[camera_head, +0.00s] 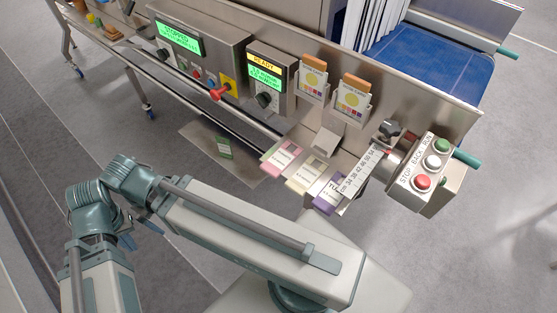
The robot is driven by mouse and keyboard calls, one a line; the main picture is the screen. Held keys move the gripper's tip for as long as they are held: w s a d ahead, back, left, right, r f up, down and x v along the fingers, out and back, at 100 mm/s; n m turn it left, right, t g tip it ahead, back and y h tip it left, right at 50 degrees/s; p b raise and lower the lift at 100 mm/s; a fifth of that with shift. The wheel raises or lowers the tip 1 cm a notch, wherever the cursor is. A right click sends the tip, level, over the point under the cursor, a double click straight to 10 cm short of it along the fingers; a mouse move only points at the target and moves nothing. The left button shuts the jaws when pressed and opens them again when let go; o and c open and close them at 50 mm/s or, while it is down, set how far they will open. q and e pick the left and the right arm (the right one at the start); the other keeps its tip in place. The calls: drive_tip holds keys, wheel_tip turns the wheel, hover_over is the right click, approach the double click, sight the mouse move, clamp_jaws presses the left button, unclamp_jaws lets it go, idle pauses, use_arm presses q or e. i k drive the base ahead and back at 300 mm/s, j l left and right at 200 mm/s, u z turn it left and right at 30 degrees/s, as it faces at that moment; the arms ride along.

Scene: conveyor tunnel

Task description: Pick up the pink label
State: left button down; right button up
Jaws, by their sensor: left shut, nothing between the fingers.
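The pink label (281,159) lies at the left end of a row of labels on the front edge of the machine. It is flat, with a white printed panel. A cream label (306,174) and a purple label (328,192) lie to its right. My left arm fills the lower left, folded, with its elbow left of the labels. Only a small part of my left gripper (129,241) seems to show beside the arm. It is shut and empty, well away from the pink label. My right gripper is not in view.
A green label-like piece (224,147) lies on a grey plate at the left. Two card holders (313,82) stand behind the labels. A ruler (361,171) and a button box (430,170) are at the right. A blue conveyor belt (430,65) runs behind.

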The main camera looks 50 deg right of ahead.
sight(281, 159)
drive_tip(key=z, duration=1.15)
drive_tip(key=k, duration=0.25)
drive_tip(key=j, duration=0.25)
drive_tip(key=i+j, duration=1.2)
drive_tip(key=j, duration=0.15)
drive_tip(key=i+j, duration=1.2)
drive_tip(key=j, duration=0.15)
drive_tip(key=z, duration=2.45)
